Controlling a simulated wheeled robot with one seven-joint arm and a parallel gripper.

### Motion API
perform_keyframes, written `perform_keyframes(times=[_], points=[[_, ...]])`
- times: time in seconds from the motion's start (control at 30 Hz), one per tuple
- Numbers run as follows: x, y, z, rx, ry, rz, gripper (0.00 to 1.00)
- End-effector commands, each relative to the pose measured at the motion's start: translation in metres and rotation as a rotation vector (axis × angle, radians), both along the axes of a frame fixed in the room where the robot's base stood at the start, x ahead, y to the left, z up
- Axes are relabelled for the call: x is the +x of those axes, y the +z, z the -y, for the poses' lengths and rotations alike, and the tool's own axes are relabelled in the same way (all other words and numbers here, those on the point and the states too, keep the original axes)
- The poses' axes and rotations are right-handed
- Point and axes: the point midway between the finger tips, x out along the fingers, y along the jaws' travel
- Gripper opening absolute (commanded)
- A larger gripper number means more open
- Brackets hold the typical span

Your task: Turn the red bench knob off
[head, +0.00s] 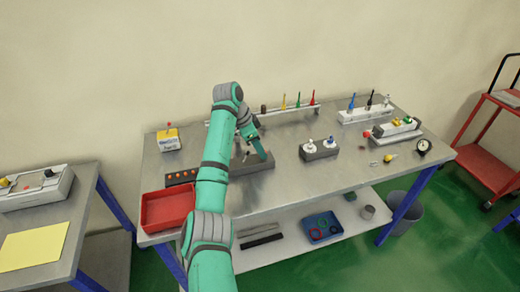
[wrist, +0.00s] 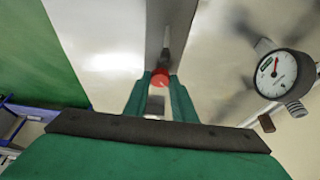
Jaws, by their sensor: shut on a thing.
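My gripper (wrist: 159,88) shows its two green fingers closed on the red knob (wrist: 160,77), which sits between the fingertips. The red knob cannot be made out there, and my arm hides part of the block. How far the knob is turned cannot be told.
A dial gauge (wrist: 276,72) stands right of my fingers in the wrist view.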

Motion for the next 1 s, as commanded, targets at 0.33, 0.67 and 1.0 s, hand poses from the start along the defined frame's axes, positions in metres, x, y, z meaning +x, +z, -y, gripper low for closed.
perform_keyframes(times=[0.33, 0.67, 1.0], points=[[0.000, 0.000, -0.001, 0.002, -0.005, -0.001, 0.01], [0.000, 0.000, 0.000, 0.001, -0.004, -0.001, 0.42], [-0.002, 0.022, -0.009, 0.001, -0.003, 0.002, 0.42]])
